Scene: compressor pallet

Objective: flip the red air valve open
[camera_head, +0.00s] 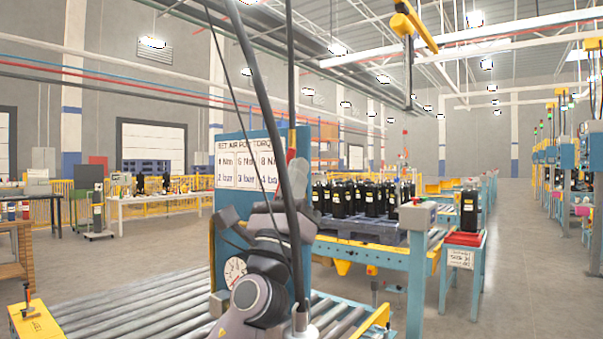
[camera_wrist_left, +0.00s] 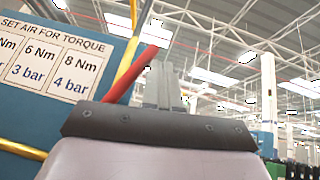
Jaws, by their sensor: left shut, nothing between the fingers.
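The red air valve lever shows in the wrist view (camera_wrist_left: 130,76) as a slanted red bar, rising to the right beside a yellow pipe (camera_wrist_left: 127,62). In the head view only a small red bit of the valve (camera_head: 291,156) shows at the right edge of the blue torque board (camera_head: 262,143). My left gripper (camera_head: 298,174) is up at that edge, close to the red bit. In the wrist view its fingers (camera_wrist_left: 160,68) are shut and empty, just right of the lever. I cannot tell whether they touch it. My right gripper is not in view.
A round gauge (camera_head: 235,270) sits low on the board, partly behind my arm. A roller conveyor (camera_head: 150,310) runs below. Black compressors (camera_head: 340,199) stand on a pallet behind, to the right. A dark pole or cable crosses in front of the board.

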